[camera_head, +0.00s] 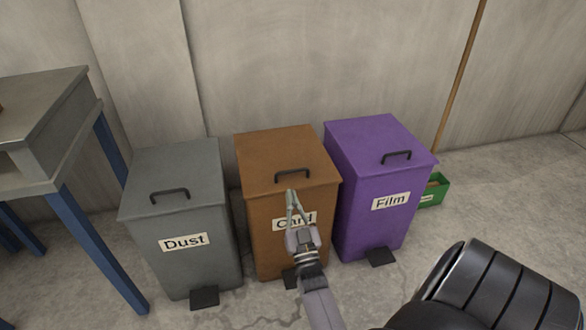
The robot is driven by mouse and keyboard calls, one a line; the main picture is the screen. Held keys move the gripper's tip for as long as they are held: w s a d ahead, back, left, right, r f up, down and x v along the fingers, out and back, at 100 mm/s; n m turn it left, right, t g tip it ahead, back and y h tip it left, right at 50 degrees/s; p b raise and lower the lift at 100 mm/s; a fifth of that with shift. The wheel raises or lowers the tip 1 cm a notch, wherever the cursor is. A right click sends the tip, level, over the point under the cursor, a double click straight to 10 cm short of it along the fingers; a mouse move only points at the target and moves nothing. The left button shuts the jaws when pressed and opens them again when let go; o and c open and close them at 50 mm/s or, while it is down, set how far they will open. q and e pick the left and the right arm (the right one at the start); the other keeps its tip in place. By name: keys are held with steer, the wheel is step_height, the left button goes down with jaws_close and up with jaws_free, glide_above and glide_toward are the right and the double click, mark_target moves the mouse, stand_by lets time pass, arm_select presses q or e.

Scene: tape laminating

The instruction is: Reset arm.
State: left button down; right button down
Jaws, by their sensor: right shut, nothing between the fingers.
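My right gripper (292,208) is in the middle of the head view, in front of the brown bin labelled Card (262,160). Its fingers are shut with nothing between them, and the tips appear just below the bin's lid handle (293,175). Whether the tips touch the bin cannot be told. The gripper covers part of the Card label. My left gripper is not in view.
A grey bin labelled Dust (190,265) stands left of the brown bin, and a purple bin labelled Film (365,225) stands right. All lids are down. A table with blue legs (95,245) is at left. A green box (436,195) sits behind the purple bin.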

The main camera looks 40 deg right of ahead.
steer(key=shift+s+a+f, duration=0.15)
steer(key=shift+s+f, duration=0.05)
steer(key=shift+s, duration=0.1)
steer(key=shift+r, duration=0.1)
